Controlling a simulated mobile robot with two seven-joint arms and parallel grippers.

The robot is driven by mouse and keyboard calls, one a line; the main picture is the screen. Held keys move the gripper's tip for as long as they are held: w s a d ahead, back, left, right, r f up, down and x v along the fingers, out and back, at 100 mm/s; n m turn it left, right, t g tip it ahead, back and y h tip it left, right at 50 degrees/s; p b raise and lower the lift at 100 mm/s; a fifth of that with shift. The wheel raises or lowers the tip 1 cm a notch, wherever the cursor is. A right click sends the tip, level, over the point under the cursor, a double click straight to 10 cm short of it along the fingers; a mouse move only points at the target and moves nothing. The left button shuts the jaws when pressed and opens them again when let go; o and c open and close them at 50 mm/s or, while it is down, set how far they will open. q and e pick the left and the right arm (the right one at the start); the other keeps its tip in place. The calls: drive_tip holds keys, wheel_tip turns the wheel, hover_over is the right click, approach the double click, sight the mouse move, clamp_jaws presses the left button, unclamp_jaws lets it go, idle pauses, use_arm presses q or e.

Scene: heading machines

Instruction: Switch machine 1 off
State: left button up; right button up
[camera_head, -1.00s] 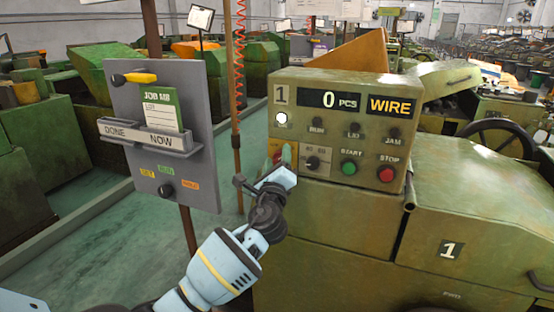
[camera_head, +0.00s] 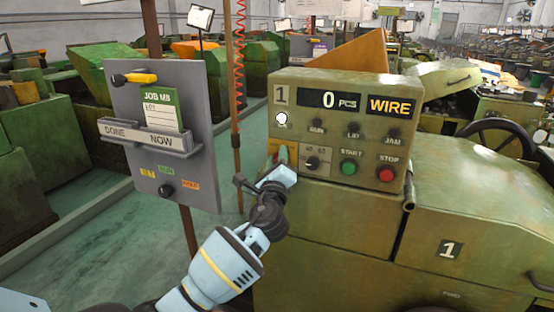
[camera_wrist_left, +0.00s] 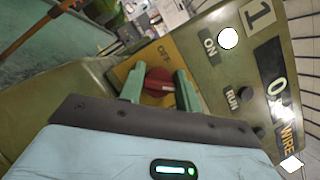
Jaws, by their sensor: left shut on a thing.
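Machine 1's green control panel (camera_head: 335,125) shows "0 PCS", an amber "WIRE" sign and a lit white lamp (camera_head: 282,118), labelled ON in the wrist view. At its lower left is a yellow plate (camera_wrist_left: 128,70) marked OFF, bearing a red rotary knob (camera_wrist_left: 158,83). My left gripper (camera_wrist_left: 160,88) is at the plate, its two green fingers on either side of the knob and shut on it. In the head view the left gripper (camera_head: 280,158) covers most of the knob. The knob's exact setting is hard to read. My right gripper is not in view.
To the right on the panel are a small black selector (camera_head: 312,163), a green START button (camera_head: 348,167) and a red STOP button (camera_head: 386,174). A grey job board (camera_head: 200,120) on a post stands left of my left arm. Green floor shows between post and machine.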

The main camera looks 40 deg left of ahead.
use_arm(q)
drive_tip(key=n+g+p, duration=0.1)
drive_tip(key=n, duration=0.2)
drive_tip(key=n+g+p, duration=0.1)
drive_tip(key=n, duration=0.2)
drive_tip(key=shift+r+y, duration=0.2)
drive_tip(key=shift+y, duration=0.1)
drive_tip(key=n+g+p, duration=0.1)
drive_tip(key=n+p, duration=0.1)
drive_tip(key=n, duration=0.1)
drive_tip(key=shift+n+g, duration=0.3)
drive_tip(key=n+g+h+p, duration=0.1)
drive_tip(key=n+h+p, duration=0.1)
drive_tip(key=n, duration=0.1)
drive_tip(key=shift+r+n, duration=0.1)
drive_tip(key=shift+n, duration=0.3)
drive_tip(key=shift+n+p, duration=0.6)
drive_tip(key=shift+f+n+g+h+p, duration=0.3)
drive_tip(key=shift+f+n+h, duration=0.05)
drive_tip(key=shift+n+h, duration=0.5)
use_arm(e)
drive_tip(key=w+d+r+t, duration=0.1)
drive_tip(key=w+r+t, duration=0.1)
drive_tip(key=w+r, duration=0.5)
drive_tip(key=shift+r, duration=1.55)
use_arm(q)
drive_tip(key=shift+f, duration=0.1)
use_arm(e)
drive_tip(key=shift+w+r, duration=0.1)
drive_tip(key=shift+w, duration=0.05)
